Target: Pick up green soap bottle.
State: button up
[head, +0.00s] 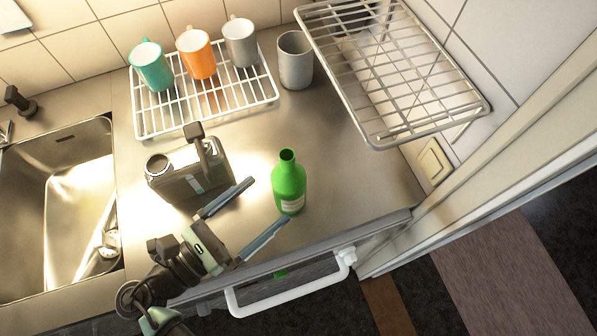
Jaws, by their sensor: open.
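The green soap bottle (289,182) stands upright on the steel counter, right of centre and close to the front edge. It has an open dark neck and a pale label low on its side. My gripper (264,204) is open, with its two long blue-grey fingers pointing right toward the bottle. The fingertips end just left of the bottle. Nothing is between the fingers. Whether the fingers are level with the bottle's body is hard to tell from this view.
A dark box-shaped appliance (190,172) stands close behind my gripper. A white rack (137,120) with cups and a grey cup (295,62) are at the back. A raised wire shelf (380,135) overhangs the right. The sink (50,190) is left. A white handle (290,298) juts out in front.

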aim_at(276, 192)
jog(key=x, duration=0.4)
jog(key=shift+f+p+x, duration=0.2)
jog(key=shift+p+x, duration=0.15)
jog(key=shift+x, duration=1.2)
jog(key=shift+f+p+x, duration=0.15)
jog(key=shift+p+x, duration=0.2)
jog(key=shift+x, duration=1.25)
jog(key=shift+w+a, duration=0.1)
jog(key=shift+a, duration=0.05)
grip_shut()
jog(key=shift+r, duration=0.1)
notch_tip(276, 192, up, 10)
jog(key=shift+p, duration=0.5)
